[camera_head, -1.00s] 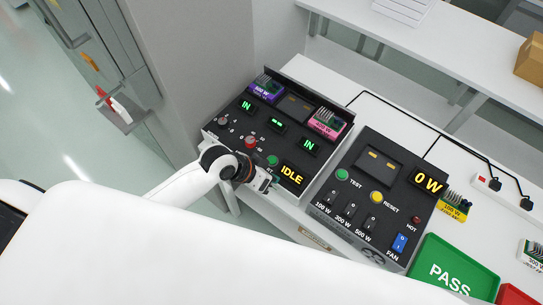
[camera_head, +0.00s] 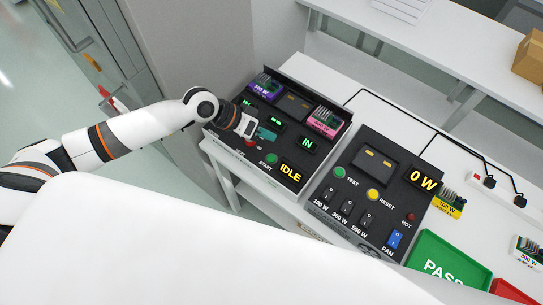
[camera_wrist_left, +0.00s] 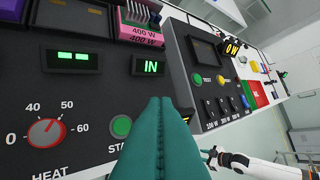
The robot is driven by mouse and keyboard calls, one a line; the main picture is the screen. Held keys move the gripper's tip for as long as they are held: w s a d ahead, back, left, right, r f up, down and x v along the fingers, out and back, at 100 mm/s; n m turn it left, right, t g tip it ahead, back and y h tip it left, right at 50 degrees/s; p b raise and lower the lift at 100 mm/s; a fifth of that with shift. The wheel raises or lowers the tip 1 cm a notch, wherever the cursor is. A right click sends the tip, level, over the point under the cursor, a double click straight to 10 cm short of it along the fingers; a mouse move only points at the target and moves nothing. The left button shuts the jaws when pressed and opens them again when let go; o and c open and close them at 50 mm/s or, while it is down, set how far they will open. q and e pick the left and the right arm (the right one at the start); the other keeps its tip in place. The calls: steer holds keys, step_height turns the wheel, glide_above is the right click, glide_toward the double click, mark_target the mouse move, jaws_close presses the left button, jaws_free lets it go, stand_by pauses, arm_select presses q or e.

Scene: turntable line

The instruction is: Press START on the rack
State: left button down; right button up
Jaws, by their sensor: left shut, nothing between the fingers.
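The rack (camera_head: 226,143) is a black control panel with a yellow IDLE display (camera_head: 291,172) and green IN displays. Its green START button (camera_head: 271,159) is at the front, left of IDLE. In the left wrist view the button (camera_wrist_left: 121,126) shows beside my fingers, which cover part of its label. My left gripper (camera_head: 266,135) is shut and empty, its teal fingers above the panel behind the button. In the left wrist view its fingers (camera_wrist_left: 160,102) point toward the right IN display (camera_wrist_left: 151,67). My right gripper (camera_wrist_left: 211,156) shows small at the lower right there; its jaws are unclear.
A red HEAT knob (camera_wrist_left: 46,132) is left of START. Purple (camera_head: 266,87) and pink (camera_head: 326,122) modules sit at the rack's back. Right of it stands a tester (camera_head: 350,205) reading 0 W, then a green PASS tray (camera_head: 477,258). A grey cabinet stands left.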

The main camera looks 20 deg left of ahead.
arm_select(q)
steer(key=b, duration=0.7)
glide_above(267, 159)
step_height(267, 159, down, 8)
steer(key=shift+w+f, duration=0.1)
steer(key=shift+f+b, duration=0.35)
stand_by(1.3)
steer(key=shift+f, duration=0.35)
steer(key=shift+f+b, duration=0.4)
stand_by(0.8)
steer(key=shift+r+p, duration=0.75)
steer(key=shift+r, duration=0.05)
